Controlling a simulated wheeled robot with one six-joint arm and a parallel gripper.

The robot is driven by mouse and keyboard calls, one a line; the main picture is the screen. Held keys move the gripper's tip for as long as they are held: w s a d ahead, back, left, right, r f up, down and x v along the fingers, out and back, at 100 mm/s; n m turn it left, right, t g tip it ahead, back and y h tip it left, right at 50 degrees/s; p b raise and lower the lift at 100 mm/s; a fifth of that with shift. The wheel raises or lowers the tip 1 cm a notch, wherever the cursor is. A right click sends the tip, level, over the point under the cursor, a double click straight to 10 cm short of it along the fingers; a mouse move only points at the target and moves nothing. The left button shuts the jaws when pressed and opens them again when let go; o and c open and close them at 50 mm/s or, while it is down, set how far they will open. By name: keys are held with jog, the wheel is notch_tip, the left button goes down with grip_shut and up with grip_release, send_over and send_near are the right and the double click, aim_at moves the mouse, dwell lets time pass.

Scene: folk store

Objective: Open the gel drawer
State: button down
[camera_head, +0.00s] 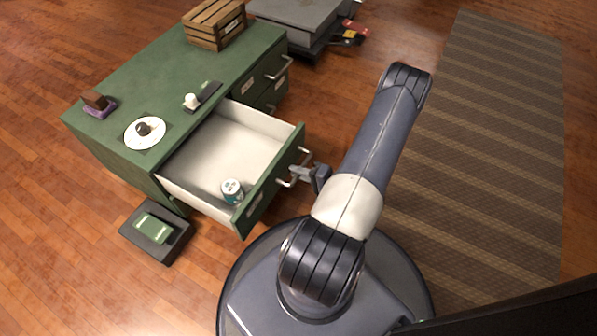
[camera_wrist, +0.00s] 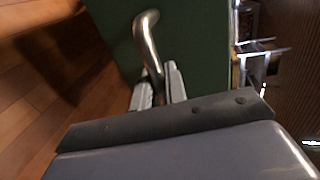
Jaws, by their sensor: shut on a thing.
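The gel drawer (camera_head: 205,150) of the green cabinet (camera_head: 135,68) stands pulled well out, with its white inside showing. A small teal and white can (camera_head: 232,190) stands in its front corner. The drawer has a metal handle (camera_head: 296,172) on its green front. My gripper (camera_head: 300,174) is at this handle. In the wrist view, the curved metal handle (camera_wrist: 149,38) runs down between the two fingers of my gripper (camera_wrist: 158,85), which are shut on it. The label on the drawer front is too small to read.
A white plate (camera_head: 145,138), a dark tray with a white item (camera_head: 204,98) and a wooden crate (camera_head: 213,24) stand on the cabinet. A dark box (camera_head: 150,243) with a green item lies on the floor at left. A striped rug (camera_head: 490,130) lies at right.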

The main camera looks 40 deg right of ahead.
jog(key=shift+d, duration=0.1)
jog(key=c, duration=1.5)
grip_release()
jog(key=p+v, duration=0.2)
jog(key=v, duration=0.8)
jog(key=shift+s+p, duration=0.35)
jog(key=shift+w, duration=0.1)
jog(key=b+x, duration=0.2)
jog(key=x, duration=0.8)
jog(key=shift+w+b, duration=0.3)
jog(key=shift+b, duration=0.05)
